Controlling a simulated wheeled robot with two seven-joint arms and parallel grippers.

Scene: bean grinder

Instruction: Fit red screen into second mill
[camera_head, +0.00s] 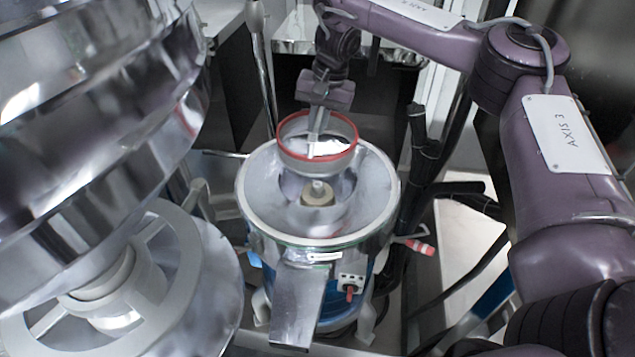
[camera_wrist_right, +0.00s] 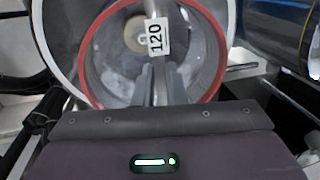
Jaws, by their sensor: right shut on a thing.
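The red screen (camera_head: 318,158) is a round metal ring with a red rim and a crossbar. My right gripper (camera_head: 315,115) reaches down and is shut on its bar. In the right wrist view the red screen (camera_wrist_right: 84,62) carries a white tag reading 120, and my right gripper (camera_wrist_right: 160,85) grips the bar below the tag. The mill (camera_head: 262,190) is an open round metal bowl with a central hub (camera_head: 318,194). The screen appears above the rear of its opening, overlapping it in view; the exact gap cannot be told. My left gripper is not in view.
A large shiny metal machine (camera_head: 100,110) with a pale spoked wheel (camera_head: 150,280) fills the left side. A chute (camera_head: 297,305) and a small switch box (camera_head: 351,282) are on the mill's front. Black hoses (camera_head: 424,140) stand to its right.

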